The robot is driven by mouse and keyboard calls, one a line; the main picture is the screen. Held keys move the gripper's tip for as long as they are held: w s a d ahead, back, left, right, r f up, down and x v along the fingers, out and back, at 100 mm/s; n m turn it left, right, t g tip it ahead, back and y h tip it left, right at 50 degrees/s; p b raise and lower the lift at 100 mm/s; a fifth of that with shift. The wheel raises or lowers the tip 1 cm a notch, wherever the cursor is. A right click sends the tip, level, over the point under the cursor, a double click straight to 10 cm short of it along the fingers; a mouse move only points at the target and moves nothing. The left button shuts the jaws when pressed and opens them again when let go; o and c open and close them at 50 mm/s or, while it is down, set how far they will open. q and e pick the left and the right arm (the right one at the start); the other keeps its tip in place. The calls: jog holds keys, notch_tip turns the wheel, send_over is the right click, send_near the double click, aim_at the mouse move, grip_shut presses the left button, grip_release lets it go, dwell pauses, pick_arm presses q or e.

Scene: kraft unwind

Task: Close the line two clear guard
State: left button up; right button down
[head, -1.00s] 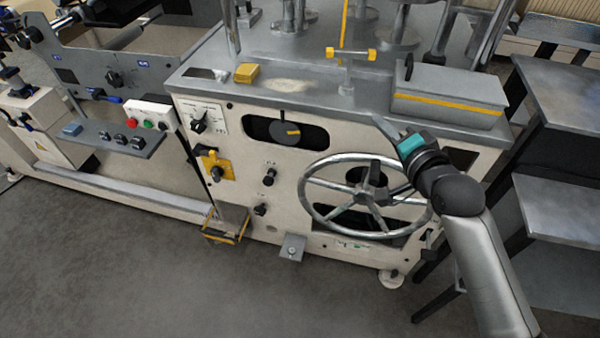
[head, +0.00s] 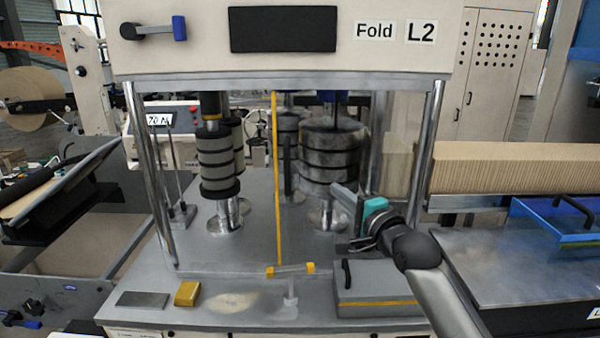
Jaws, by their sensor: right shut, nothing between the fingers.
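The line two machine bears a "Fold L2" sign (head: 395,32) on its upper housing. Between its chrome posts, an upright yellow strip (head: 277,180) looks like the edge of the clear guard. The clear pane itself is hard to make out; it seems to lie left of the strip, with the right part of the opening uncovered. A bar handle with yellow ends (head: 290,269) is low at the strip's foot. My right gripper (head: 342,193) is shut and empty, right of the strip and apart from it, in front of the right roller stack. My left gripper is out of view.
Black-and-grey roller stacks (head: 331,158) stand inside the machine. A grey box (head: 380,300) and a yellow block (head: 187,294) lie on its front deck. A blue clear cover (head: 556,222) with a black handle is on the neighbouring machine at right.

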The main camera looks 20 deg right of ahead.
jog(key=w, duration=0.3)
jog(key=w+a, duration=0.1)
jog(key=w, duration=0.5)
jog(key=shift+w+a, duration=0.1)
jog(key=shift+a, duration=0.25)
pick_arm(q)
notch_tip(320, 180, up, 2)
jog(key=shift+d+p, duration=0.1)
jog(key=shift+p, duration=0.9)
pick_arm(e)
jog(key=a, duration=0.3)
jog(key=shift+a, duration=0.4)
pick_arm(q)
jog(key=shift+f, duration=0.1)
pick_arm(e)
jog(key=shift+w, duration=0.1)
